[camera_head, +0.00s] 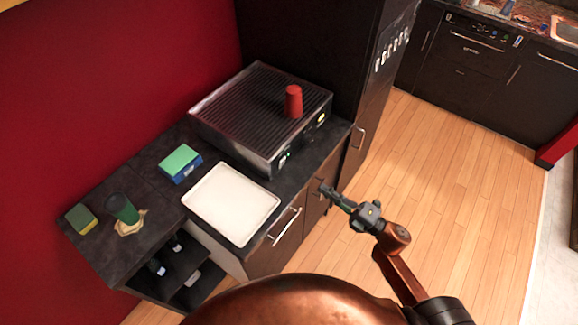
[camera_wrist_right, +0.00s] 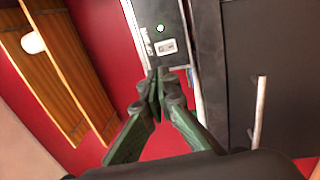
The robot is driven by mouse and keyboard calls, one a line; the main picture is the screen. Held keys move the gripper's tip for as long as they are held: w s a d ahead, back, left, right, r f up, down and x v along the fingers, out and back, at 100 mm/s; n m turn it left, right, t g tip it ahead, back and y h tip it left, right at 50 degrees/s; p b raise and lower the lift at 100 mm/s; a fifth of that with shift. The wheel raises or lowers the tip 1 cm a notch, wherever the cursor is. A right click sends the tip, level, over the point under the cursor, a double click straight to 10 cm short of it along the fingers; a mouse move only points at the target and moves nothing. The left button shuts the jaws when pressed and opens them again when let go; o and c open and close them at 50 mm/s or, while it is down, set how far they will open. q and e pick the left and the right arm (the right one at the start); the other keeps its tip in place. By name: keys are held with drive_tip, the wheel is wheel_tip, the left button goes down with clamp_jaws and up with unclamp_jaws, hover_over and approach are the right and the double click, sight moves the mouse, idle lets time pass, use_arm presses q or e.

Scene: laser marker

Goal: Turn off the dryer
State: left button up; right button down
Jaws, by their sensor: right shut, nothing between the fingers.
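The dryer (camera_head: 235,110) is a dark metal appliance with a ribbed top, standing at the back of the counter. Its front face carries a small lit spot (camera_head: 321,118) at the right end and pale controls (camera_head: 284,159) at the left end. My right gripper (camera_head: 323,188) is shut and empty, in front of the counter edge and below the dryer's front. In the right wrist view its closed green fingertips (camera_wrist_right: 158,76) point toward a grey panel with a glowing greenish light (camera_wrist_right: 160,28) and a pale switch (camera_wrist_right: 165,46). I cannot tell whether they touch it. My left gripper is out of view.
A red cup (camera_head: 293,101) stands on the dryer. A white tray (camera_head: 230,203), a green-and-blue box (camera_head: 180,163), a dark green cup (camera_head: 121,208) and a sponge (camera_head: 81,219) are on the counter. Cabinet handles (camera_head: 284,226) stick out near my right arm. The wooden floor (camera_head: 450,170) at right is clear.

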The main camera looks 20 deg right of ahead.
sight(283, 161)
drive_tip(key=p+x, duration=0.1)
drive_tip(key=x, duration=1.3)
drive_tip(key=shift+r+p, duration=0.2)
drive_tip(key=shift+p, duration=0.3)
drive_tip(key=p, duration=0.3)
drive_tip(key=shift+w+a+r+g+h+p, duration=0.2)
drive_tip(key=shift+w+r+g+h+p, duration=0.1)
drive_tip(key=shift+r+g+p, duration=0.1)
drive_tip(key=shift+f+b, duration=0.45)
drive_tip(key=s+d, duration=0.1)
drive_tip(key=s, duration=0.1)
drive_tip(key=s+d+r+p, duration=0.1)
drive_tip(key=s+d, duration=0.1)
drive_tip(key=r+v, duration=0.2)
drive_tip(key=v, duration=0.6)
drive_tip(key=shift+s+d+b, duration=0.3)
drive_tip(key=shift+s+b, duration=0.05)
